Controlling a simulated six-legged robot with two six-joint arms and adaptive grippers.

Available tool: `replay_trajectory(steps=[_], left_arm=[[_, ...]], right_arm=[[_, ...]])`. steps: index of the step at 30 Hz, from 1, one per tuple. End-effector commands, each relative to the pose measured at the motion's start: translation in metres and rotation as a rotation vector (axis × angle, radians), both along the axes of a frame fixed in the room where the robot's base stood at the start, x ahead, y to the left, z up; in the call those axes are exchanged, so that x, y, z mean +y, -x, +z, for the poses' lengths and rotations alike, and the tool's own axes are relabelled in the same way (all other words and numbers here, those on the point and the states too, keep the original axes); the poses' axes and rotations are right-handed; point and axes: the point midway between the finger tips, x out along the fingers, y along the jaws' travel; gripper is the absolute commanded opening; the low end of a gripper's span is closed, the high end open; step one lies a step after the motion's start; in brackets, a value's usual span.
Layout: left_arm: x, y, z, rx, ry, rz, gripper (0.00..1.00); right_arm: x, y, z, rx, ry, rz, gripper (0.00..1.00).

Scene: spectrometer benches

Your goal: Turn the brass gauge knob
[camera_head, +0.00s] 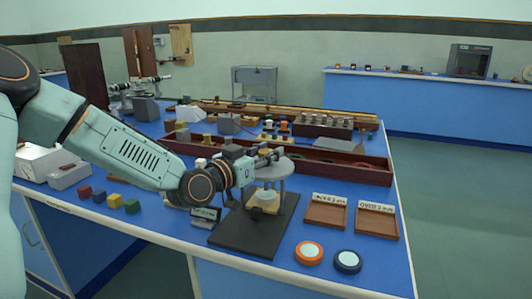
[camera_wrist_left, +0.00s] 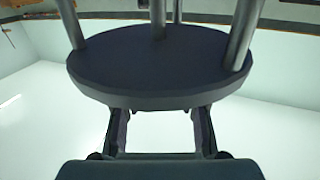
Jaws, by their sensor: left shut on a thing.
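A round grey plate (camera_head: 275,168) stands on posts above a black base (camera_head: 252,236) near the bench's front edge. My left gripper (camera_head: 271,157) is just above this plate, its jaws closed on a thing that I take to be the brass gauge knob. The knob itself is hidden in both views. In the left wrist view the dark plate (camera_wrist_left: 165,70) with its posts covers the fingertips, and the two fingers show on either side below its rim. My right gripper is not in view.
A cream block and a small dark knob (camera_head: 256,213) are under the plate. Two brown trays (camera_head: 376,221) stand to the right, with an orange-rimmed disc (camera_head: 308,254) and a dark-rimmed disc (camera_head: 347,262) in front. A long dark red tray (camera_head: 376,174) lies behind. Coloured cubes (camera_head: 114,201) are at left.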

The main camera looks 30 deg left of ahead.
Motion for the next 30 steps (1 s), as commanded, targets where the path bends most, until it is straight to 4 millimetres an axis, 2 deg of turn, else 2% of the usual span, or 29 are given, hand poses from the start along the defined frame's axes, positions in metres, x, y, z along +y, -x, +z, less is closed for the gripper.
replay_trajectory(steps=[18,30], left_arm=[[-0.0026,-0.0006,-0.0004,-0.001,-0.011,0.337,0.04],[-0.0025,-0.0009,0.0014,-0.002,-0.009,0.601,0.04]], right_arm=[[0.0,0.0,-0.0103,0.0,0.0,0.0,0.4],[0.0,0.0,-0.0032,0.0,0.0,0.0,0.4]])
